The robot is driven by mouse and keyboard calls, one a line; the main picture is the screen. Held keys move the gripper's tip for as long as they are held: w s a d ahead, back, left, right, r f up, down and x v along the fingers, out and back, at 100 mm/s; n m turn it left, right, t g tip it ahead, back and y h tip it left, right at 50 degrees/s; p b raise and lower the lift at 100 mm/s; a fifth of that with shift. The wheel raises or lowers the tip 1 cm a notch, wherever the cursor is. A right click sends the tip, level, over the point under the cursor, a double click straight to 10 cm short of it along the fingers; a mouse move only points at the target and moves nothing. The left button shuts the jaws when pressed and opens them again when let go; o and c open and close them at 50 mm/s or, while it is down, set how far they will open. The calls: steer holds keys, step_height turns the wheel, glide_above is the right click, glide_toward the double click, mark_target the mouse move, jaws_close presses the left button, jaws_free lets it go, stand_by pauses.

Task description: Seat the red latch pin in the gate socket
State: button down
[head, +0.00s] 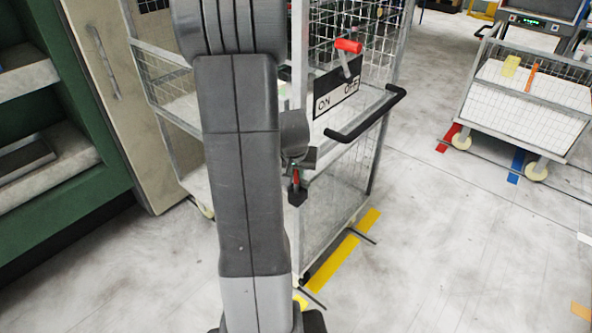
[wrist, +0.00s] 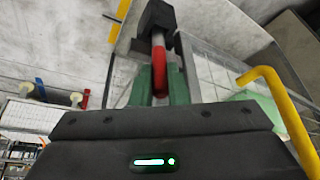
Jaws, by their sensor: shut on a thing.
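My gripper (wrist: 159,88) is shut on the red latch pin (wrist: 160,68), with its green fingers on either side of the red shaft. In the wrist view a short grey length leads from the red part to a black block (wrist: 156,20). I cannot tell whether that block belongs to the pin or is a separate part. In the head view my gripper (head: 297,176) is small, beside my arm and in front of the wire cage trolley (head: 330,240). The red pin shows there only as a sliver. I cannot make out the gate socket for certain.
The trolley carries an ON/OFF plate (head: 337,88), a red-handled lever (head: 348,46) and a black handle (head: 368,114). A bent yellow bar (wrist: 282,105) is close on the right in the wrist view. A green shelf unit (head: 60,150) stands left.

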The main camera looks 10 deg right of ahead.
steer(key=shift+f, duration=0.2)
steer(key=c, duration=1.4)
jaws_free()
steer(key=shift+r, duration=0.1)
steer(key=shift+r, duration=0.35)
steer(key=v, duration=1.1)
steer(key=shift+s+r, duration=0.25)
steer(key=shift+f, duration=0.15)
